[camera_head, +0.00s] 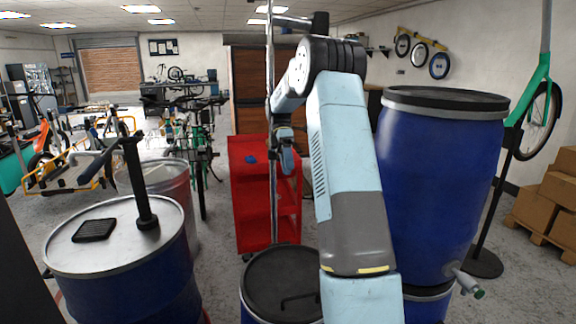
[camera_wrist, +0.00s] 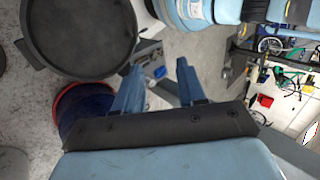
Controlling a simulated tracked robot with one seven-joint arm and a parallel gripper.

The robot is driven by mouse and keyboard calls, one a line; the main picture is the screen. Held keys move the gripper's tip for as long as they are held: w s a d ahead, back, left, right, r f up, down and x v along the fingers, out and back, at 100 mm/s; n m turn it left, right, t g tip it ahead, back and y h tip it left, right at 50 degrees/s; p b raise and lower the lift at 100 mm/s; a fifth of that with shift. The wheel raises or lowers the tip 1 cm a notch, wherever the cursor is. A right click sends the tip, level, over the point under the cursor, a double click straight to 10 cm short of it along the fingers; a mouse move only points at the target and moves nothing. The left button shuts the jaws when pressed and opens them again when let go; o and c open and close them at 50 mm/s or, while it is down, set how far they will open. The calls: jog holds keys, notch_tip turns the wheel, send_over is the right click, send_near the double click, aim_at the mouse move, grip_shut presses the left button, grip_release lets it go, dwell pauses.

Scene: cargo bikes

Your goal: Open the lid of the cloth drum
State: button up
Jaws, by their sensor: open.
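No label shows which drum is the cloth drum. A low drum with a black lid (camera_head: 275,275) stands at the bottom middle of the head view; a thin dark handle lies on the lid, and my arm hides part of its right side. The lid looks closed. My gripper (camera_head: 287,160) is raised in the air above and behind this drum, in front of the red cabinet. In the wrist view the two blue fingers of my gripper (camera_wrist: 156,72) are apart with nothing between them. A round black lid (camera_wrist: 82,35) lies to their upper left, apart from them.
A blue drum with a grey lid (camera_head: 75,240) stands left, bearing a black post. A tall blue drum (camera_head: 430,190) with a black lid and a tap stands right. A red cabinet (camera_head: 250,200) stands behind. Boxes (camera_head: 545,205) lie far right.

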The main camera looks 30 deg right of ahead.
jog(key=shift+s+a+r, duration=0.1)
jog(key=shift+s+r, duration=0.05)
jog(key=shift+s, duration=0.15)
dwell(0.4)
jog(key=s+a+r+m+t+h, duration=0.1)
jog(key=s+a+r+m+t, duration=0.2)
jog(key=s+a+r+m, duration=0.25)
jog(key=s+a+r+m+t+h, duration=0.1)
jog(key=s+a+r+m+t, duration=0.15)
jog(key=s+a+r, duration=0.5)
jog(key=s+a+f+m+t, duration=0.2)
jog(key=s+m+t, duration=0.1)
jog(key=s, duration=0.7)
jog(key=s+a+f+m+t, duration=0.2)
jog(key=s+m+t, duration=0.2)
jog(key=s, duration=0.6)
jog(key=shift+f+t, duration=0.3)
jog(key=shift+t, duration=0.25)
